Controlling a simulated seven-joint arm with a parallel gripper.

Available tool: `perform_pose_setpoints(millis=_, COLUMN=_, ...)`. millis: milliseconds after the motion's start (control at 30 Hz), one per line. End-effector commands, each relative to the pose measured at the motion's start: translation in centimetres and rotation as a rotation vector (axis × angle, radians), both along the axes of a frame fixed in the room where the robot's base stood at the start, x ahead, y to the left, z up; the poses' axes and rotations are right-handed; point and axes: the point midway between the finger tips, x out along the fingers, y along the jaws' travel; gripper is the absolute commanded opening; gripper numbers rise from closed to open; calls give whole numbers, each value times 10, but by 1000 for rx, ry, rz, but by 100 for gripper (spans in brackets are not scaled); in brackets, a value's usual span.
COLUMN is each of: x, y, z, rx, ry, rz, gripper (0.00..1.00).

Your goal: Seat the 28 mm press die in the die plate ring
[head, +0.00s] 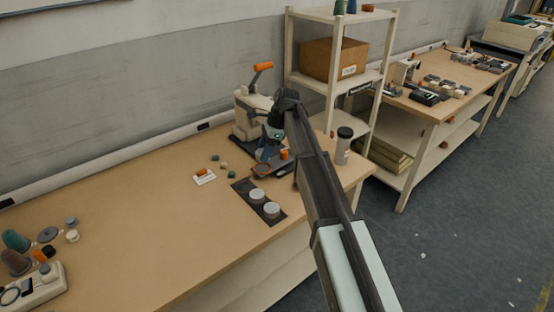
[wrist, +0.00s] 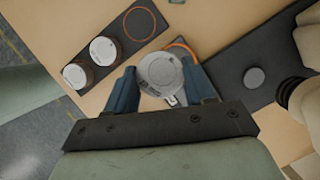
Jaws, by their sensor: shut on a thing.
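My gripper (wrist: 162,82) is shut on a round grey die (wrist: 160,68), its flat top facing the wrist camera between the two blue fingers. In the head view my gripper (head: 264,154) is in front of the press, and the die cannot be made out there. The dark die plate (wrist: 116,15) bears two pale-topped round dies (wrist: 103,50) (wrist: 75,75) and an empty orange ring (wrist: 139,24). This ring lies above and left of the held die in the wrist view. The plate also shows in the head view (head: 243,188), nearer the front edge than my gripper.
A press with an orange handle (head: 263,67) stands behind my gripper. Its dark base with a grey disc (wrist: 254,77) is at right in the wrist view. An orange-edged dark thing (head: 262,170) lies below my gripper. A capped container (head: 343,146) stands at right.

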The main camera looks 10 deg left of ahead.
Motion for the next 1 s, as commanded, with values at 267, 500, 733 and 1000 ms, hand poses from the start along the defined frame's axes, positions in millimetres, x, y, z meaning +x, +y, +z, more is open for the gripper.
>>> perform_pose_setpoints(millis=267, x=17, y=5, z=2, rx=1, ry=-1, rz=-245, gripper=10)
perform_pose_setpoints(millis=500, x=19, y=5, z=1, rx=0, ry=-1, rz=-335, gripper=10)
perform_pose_setpoints(millis=733, x=19, y=5, z=-6, rx=0, ry=-1, rz=-338, gripper=10)
perform_pose_setpoints(millis=1000, x=19, y=5, z=-23, rx=1, ry=0, rz=-337, gripper=10)
